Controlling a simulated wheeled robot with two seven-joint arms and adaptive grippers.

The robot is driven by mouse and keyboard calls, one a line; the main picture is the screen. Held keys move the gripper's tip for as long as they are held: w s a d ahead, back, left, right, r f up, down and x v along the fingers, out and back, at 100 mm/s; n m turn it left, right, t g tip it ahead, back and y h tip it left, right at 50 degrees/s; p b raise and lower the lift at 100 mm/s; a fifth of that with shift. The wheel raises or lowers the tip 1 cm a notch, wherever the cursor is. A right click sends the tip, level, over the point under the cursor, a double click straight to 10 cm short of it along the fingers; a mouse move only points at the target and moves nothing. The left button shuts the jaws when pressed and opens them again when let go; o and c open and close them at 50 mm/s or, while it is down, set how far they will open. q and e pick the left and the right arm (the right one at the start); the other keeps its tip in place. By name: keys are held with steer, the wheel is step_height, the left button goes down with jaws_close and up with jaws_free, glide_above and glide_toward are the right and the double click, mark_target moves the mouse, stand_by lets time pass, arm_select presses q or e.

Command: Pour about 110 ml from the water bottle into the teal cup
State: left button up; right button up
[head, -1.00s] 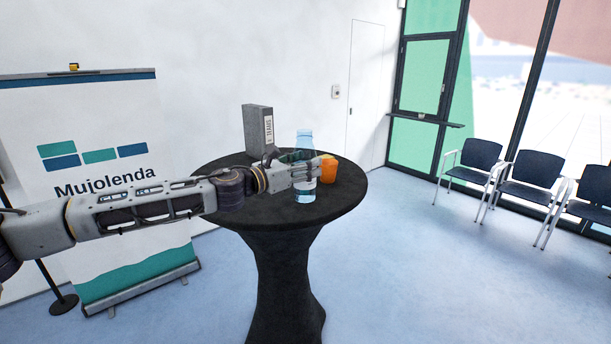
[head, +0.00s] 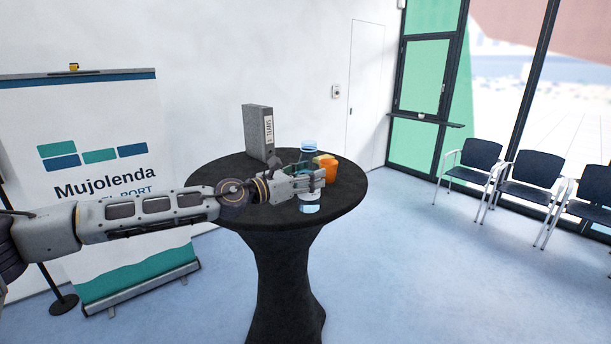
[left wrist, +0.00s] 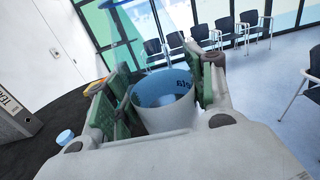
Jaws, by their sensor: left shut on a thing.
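My left gripper (head: 308,183) is shut around the clear blue water bottle (head: 309,206), which stands about upright near the front right of the round table. The bottle's top shows above my fingers and its lower part below them. In the left wrist view the bottle's pale round body (left wrist: 168,117) sits between the green finger pads. I cannot make out a teal cup; the green by my fingers may be the pads. My right gripper is not in view.
A grey binder (head: 258,133) stands at the back of the black-covered table (head: 225,180). A small light-blue object (left wrist: 64,137) shows near it in the left wrist view. A roll-up banner (head: 110,245) stands left; chairs (head: 475,160) stand right.

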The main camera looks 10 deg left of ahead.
mark_target(318, 196)
arm_select(q)
steer(key=shift+s+d+f+m+g+h, duration=0.15)
steer(key=shift+d+f+m+g+h, duration=0.15)
steer(key=shift+f, duration=0.4)
steer(key=shift+d+f, duration=0.1)
steer(key=shift+f, duration=0.05)
steer(key=shift+s+d+f+m+g+h, duration=0.3)
steer(key=shift+f+h, duration=0.1)
steer(key=shift+s+d+f+g+h, duration=0.25)
steer(key=shift+f+g+h, duration=0.05)
steer(key=shift+f+g, duration=0.1)
steer(key=shift+s+d+f+m+g+h, duration=0.3)
steer(key=shift+s+d+f+m, duration=0.1)
steer(key=shift+s+d+m, duration=0.15)
steer(key=shift+s+d+f+m+g, duration=0.1)
steer(key=shift+s+f+m+g, duration=0.1)
steer(key=shift+f+m+g, duration=0.1)
stand_by(0.5)
